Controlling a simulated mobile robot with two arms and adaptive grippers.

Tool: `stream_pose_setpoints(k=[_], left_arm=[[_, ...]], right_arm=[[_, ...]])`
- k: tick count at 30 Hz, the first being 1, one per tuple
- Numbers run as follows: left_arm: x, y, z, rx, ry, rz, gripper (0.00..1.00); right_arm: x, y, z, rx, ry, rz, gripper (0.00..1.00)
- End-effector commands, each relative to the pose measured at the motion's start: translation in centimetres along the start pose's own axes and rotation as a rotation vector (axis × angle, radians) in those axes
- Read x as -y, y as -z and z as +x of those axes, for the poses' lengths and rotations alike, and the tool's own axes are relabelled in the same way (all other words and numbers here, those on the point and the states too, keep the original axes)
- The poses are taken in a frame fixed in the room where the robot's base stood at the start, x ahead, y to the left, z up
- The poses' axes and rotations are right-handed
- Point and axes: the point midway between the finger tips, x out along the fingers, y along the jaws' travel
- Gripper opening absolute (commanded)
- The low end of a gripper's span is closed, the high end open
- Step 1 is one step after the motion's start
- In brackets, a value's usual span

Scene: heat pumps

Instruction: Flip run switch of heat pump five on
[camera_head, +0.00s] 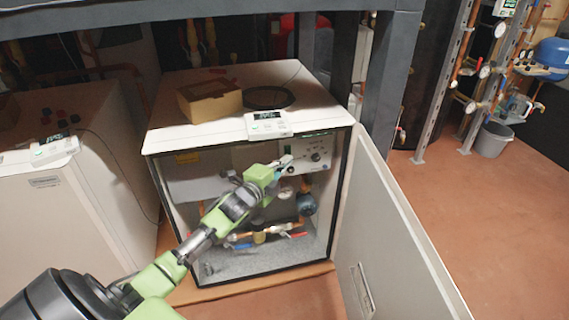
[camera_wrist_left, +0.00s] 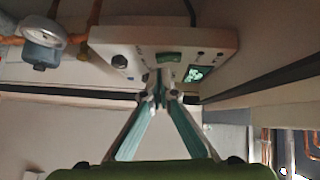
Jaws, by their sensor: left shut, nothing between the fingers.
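The heat pump (camera_head: 250,115) in the middle has its front open, and inside it is a white control panel (camera_head: 318,152) with knobs and a small green display. The same control panel (camera_wrist_left: 120,42) shows upside down in the left wrist view, with a green switch (camera_wrist_left: 169,57) and a lit display (camera_wrist_left: 196,73). My left gripper (camera_head: 285,162) is shut and empty, with its tips at the panel's left part. In the left wrist view the gripper's fingertips (camera_wrist_left: 158,98) meet just below the green switch; I cannot tell whether they touch the panel. The switch's position is unclear. My right gripper is not in view.
The open door (camera_head: 385,225) stands to the right of the cabinet. Pipes and valves with red and blue handles (camera_head: 298,234) lie below the panel. A cardboard box (camera_head: 210,101) and a controller (camera_head: 268,125) sit on top. Another heat pump (camera_head: 60,205) stands at left.

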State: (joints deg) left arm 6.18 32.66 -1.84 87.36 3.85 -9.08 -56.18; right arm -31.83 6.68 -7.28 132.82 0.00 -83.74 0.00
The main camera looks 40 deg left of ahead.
Motion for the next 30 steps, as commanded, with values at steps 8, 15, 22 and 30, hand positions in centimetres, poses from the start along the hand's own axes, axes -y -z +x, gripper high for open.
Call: stream_pose_setpoints(k=[8,15,22,30], left_arm=[[0.0,-0.8,0.7,0.000,0.001,-0.001,0.00],[0.0,-0.8,0.7,0.000,0.000,-0.001,0.00],[-0.1,-1.3,1.1,0.002,0.002,0.001,0.00],[-0.2,-1.2,1.1,0.002,0.002,0.000,0.00]], right_arm=[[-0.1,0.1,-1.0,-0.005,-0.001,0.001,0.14],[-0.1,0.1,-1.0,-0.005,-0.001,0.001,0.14],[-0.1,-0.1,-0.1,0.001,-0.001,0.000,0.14],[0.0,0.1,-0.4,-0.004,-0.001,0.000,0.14]])
